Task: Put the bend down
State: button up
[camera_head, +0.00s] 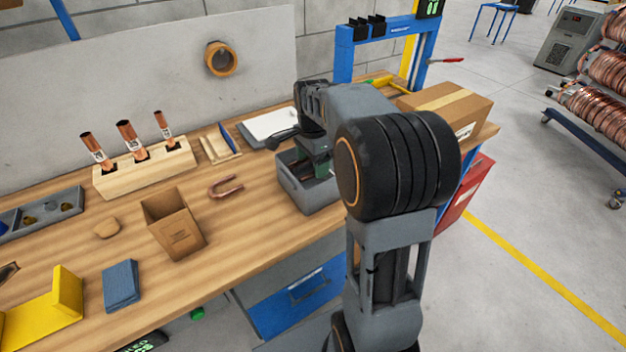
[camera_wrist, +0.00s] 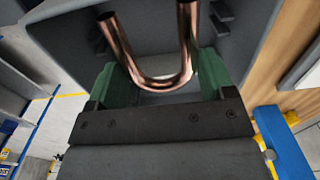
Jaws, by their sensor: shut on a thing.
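A U-shaped copper bend (camera_wrist: 160,82) is between the two green fingers of my gripper (camera_wrist: 158,72) in the wrist view. My gripper is shut on its curved end, and both legs point away from the gripper. A grey open bin (camera_wrist: 75,38) lies behind the bend. In the head view my gripper (camera_head: 319,160) is over this grey bin (camera_head: 312,198) on the bench; the held bend is hidden there. Whether the bend touches the bin is unclear. Another U-shaped copper bend (camera_head: 226,188) lies on the bench to the left.
A wooden block (camera_head: 145,177) holds three upright copper tubes. An open cardboard box (camera_head: 174,224), a blue block (camera_head: 121,286) and a yellow angled piece (camera_head: 48,312) stand on the left of the bench. A closed carton (camera_head: 447,106) and a blue frame (camera_head: 345,60) are beyond the bin.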

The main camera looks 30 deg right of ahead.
jog(key=shift+f, duration=3.4)
jog(key=shift+f+b, duration=0.15)
jog(key=shift+b, duration=0.15)
jog(key=o, duration=0.7)
notch_tip(320, 180, up, 12)
jog(key=f+p, duration=0.1)
jog(key=s+a+f+n+t, duration=0.1)
jog(key=s+a+n, duration=0.2)
jog(key=s+n, duration=0.2)
jog(key=s+a+f+n+t, duration=0.1)
jog(key=s+a+f+n, duration=0.1)
jog(key=s+n, duration=0.3)
jog(key=s+a+f+n+t, duration=0.1)
jog(key=s+a+n, duration=0.3)
jog(key=s+n, duration=0.2)
jog(key=shift+s+a+f+n, duration=0.1)
jog(key=shift+a+f+n, duration=0.1)
jog(key=shift+a+n, duration=0.2)
notch_tip(320, 180, up, 3)
jog(key=shift+d+f+t+p, duration=0.1)
jog(key=shift+t+p, duration=0.2)
jog(key=shift+p, duration=0.9)
